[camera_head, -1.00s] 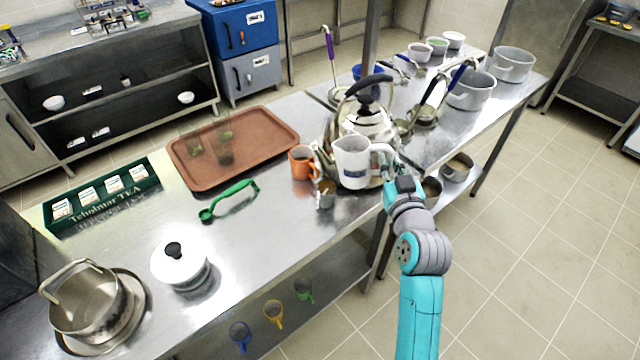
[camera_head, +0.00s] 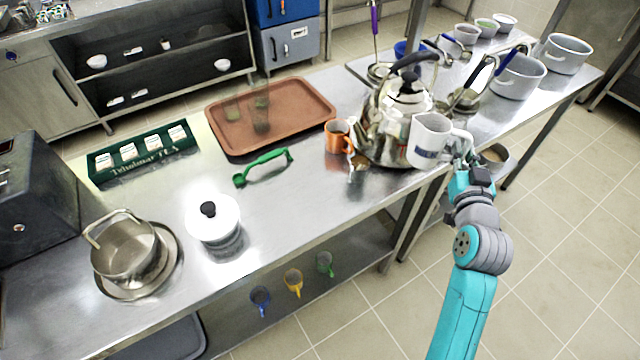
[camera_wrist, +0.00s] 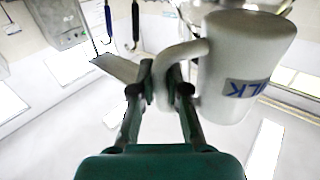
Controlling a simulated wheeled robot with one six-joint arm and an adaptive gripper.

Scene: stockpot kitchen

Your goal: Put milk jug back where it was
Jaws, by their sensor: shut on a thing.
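The white milk jug (camera_head: 428,137) is in front of the kettle, near the right end of the front counter. My gripper (camera_head: 464,162) is at the jug's right side, shut on its handle. In the wrist view the jug (camera_wrist: 243,62) with its blue "MILK" lettering hangs to the right of my gripper (camera_wrist: 165,88), whose fingers are on both sides of the handle. The jug looks close to upright. I cannot tell whether its base is clear of the counter.
The large kettle (camera_head: 378,128) stands right behind the jug. An orange mug (camera_head: 338,137) and a small metal cup (camera_head: 358,170) stand to its left. Bare counter (camera_head: 300,215) lies in front.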

